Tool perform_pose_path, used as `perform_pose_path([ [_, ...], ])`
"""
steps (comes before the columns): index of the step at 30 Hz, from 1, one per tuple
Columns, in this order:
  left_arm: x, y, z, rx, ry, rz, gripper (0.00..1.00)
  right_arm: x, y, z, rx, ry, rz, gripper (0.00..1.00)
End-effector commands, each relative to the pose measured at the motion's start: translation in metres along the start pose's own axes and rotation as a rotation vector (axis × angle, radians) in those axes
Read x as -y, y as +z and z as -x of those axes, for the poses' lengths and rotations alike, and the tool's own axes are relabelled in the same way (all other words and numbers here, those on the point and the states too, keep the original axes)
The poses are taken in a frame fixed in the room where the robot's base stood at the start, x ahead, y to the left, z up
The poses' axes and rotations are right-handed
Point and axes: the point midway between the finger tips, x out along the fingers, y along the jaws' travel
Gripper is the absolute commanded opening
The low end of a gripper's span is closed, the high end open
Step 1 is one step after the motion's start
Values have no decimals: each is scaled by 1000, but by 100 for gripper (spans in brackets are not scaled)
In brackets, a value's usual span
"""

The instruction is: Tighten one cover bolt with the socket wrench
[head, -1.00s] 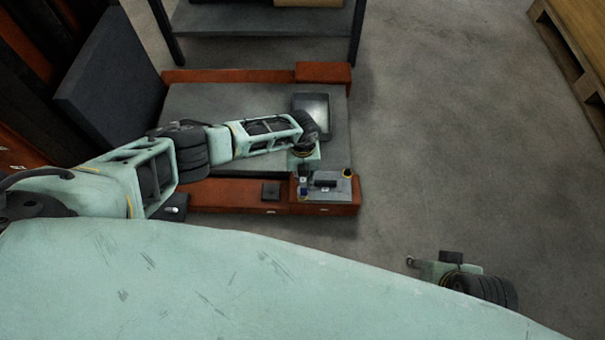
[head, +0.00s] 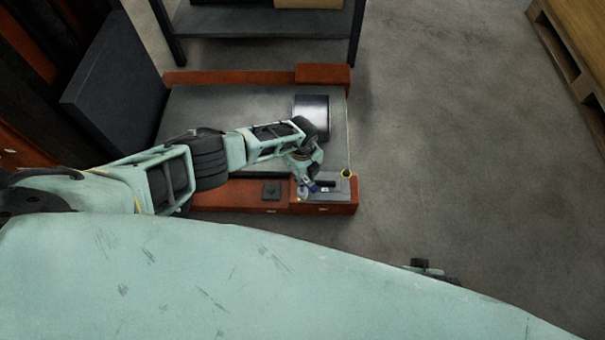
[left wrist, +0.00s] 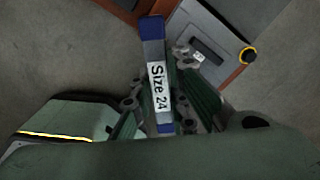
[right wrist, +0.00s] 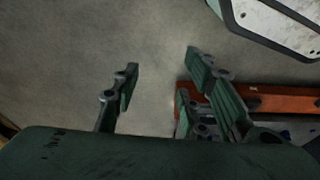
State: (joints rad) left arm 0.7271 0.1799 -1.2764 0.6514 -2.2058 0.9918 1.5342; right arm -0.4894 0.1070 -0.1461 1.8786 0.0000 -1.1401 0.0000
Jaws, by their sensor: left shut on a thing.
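My left gripper (head: 312,180) is shut on a grey bar-shaped wrench with blue ends (left wrist: 153,32), labelled "Size 24". The wrench stands out between the fingers (left wrist: 158,90) in the left wrist view. It is over the grey plate (head: 340,195) on the red frame. A round dark part with a yellow ring (head: 347,173) sits at the plate's corner and also shows in the left wrist view (left wrist: 248,56). A dark bar (left wrist: 205,48) lies on the plate. My right gripper (right wrist: 163,72) is open and empty. I cannot make out the wrench's socket or the bolt's thread.
A dark shelf (head: 265,22) stands behind, and a wooden pallet (head: 570,60) at the far right. The concrete floor (head: 450,140) to the right is clear.

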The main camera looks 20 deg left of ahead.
Motion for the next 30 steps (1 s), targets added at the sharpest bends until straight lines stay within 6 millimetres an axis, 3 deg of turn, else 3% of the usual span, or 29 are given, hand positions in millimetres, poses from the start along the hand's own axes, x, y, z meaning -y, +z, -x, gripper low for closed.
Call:
perform_pose_path([
  [18,1,-1,2,1,-2,533,0,4,43,-58,41,-5,7,40],
  [30,1,-1,1,2,-1,962,0,5,67,-79,57,-7,11,40],
])
